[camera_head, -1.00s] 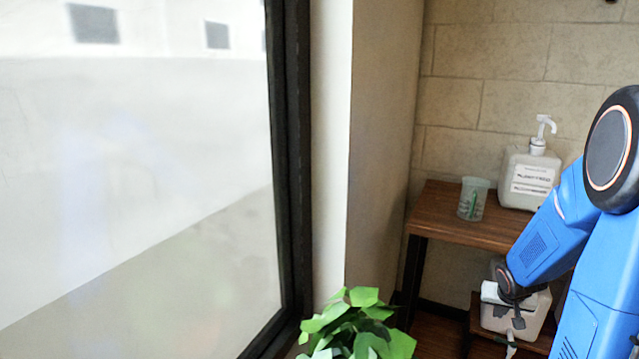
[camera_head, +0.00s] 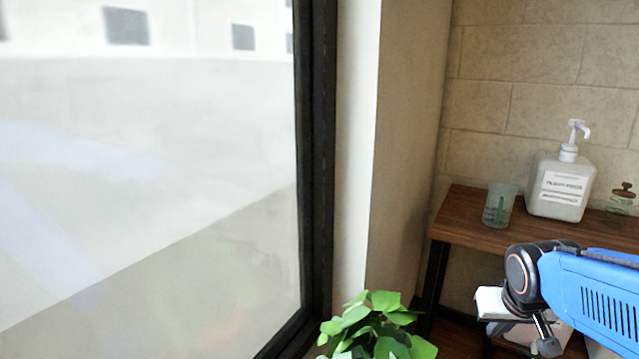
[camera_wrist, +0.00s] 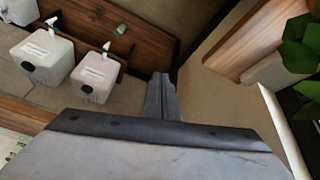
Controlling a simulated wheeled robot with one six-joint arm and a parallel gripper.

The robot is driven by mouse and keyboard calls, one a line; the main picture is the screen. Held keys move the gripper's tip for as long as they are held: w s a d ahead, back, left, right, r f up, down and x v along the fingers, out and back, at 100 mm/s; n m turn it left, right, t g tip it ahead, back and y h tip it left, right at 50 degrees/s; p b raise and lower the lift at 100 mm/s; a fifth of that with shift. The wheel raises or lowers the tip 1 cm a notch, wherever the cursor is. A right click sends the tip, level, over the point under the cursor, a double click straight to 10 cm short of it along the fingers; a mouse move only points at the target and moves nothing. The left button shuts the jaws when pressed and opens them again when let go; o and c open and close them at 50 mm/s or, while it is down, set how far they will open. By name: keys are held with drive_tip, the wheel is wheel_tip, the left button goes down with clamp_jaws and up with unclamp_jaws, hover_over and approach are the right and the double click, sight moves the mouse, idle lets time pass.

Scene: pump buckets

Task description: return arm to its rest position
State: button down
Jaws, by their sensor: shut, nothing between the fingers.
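My arm, blue with a black wrist joint, reaches in from the right edge of the head view. My gripper (camera_wrist: 162,98) shows in the wrist view with its fingers together and nothing between them. In the head view my gripper (camera_head: 546,346) hangs low beside the shelf and is partly cut off by the frame's bottom. It is clear of the objects on the upper shelf.
A wooden shelf (camera_head: 470,231) bears a clear cup (camera_head: 499,205) and a white pump bottle (camera_head: 560,187). White pump buckets (camera_wrist: 41,57) (camera_wrist: 95,77) stand below. A green plant (camera_head: 380,325) and a dark-framed window (camera_head: 318,150) are on the left.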

drive_tip(key=s+a+r+n+y, duration=0.2)
drive_tip(key=s+a, duration=0.5)
drive_tip(key=s, duration=0.3)
drive_tip(key=shift+s+a, duration=0.35)
